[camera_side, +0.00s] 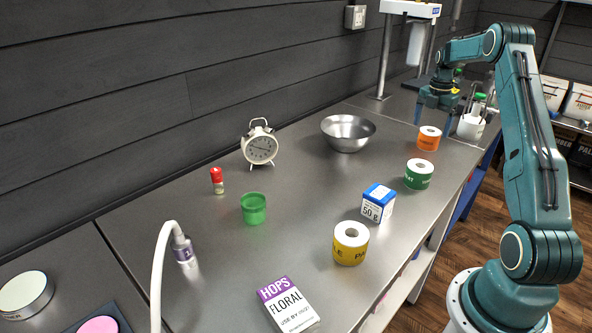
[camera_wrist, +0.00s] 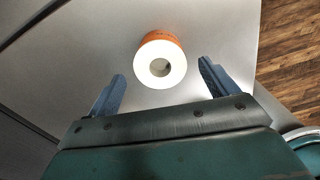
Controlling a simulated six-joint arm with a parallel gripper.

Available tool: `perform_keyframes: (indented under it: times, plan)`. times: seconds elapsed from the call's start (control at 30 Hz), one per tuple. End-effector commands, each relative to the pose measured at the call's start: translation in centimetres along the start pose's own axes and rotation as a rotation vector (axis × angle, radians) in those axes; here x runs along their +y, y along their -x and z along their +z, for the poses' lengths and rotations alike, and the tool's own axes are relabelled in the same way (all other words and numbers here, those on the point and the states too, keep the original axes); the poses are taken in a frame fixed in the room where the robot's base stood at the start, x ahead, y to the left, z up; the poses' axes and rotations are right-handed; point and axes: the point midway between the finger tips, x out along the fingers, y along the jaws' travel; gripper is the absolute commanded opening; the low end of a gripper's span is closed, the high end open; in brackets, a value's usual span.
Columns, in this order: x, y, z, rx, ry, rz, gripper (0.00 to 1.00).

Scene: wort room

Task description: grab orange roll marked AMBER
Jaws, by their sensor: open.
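The orange roll (camera_side: 428,139) stands upright near the right edge of the metal table, toward its far end. Its marking is too small to read. In the wrist view the orange roll (camera_wrist: 161,60) shows its pale top and centre hole, a little beyond the fingertips and roughly midway between them. My gripper (camera_side: 434,120) is above and close to the roll in the side view. In the wrist view my gripper (camera_wrist: 162,70) has its two blue fingers spread wide with nothing between them.
A green roll (camera_side: 419,174) and a yellow roll (camera_side: 350,243) stand nearer along the table's right side. A white cup with tools (camera_side: 470,127) is just right of the orange roll. A steel bowl (camera_side: 347,132) lies to its left, with bare table between.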

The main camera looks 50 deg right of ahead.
Motion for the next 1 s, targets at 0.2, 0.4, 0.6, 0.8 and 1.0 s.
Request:
perform_keyframes:
  times: [0.2, 0.4, 0.6, 0.8, 1.0]
  plan:
    - [-0.1, -2.6, -0.1, 0.002, 0.0, -0.002, 0.86]
    - [-0.1, -4.1, -0.1, 0.001, 0.0, -0.001, 0.86]
    - [-0.1, -4.3, -0.1, 0.001, 0.0, 0.0, 0.86]
    - [-0.1, -4.2, -0.1, 0.001, 0.0, 0.0, 0.86]
    - [-0.1, -4.2, -0.1, 0.001, 0.0, 0.0, 0.72]
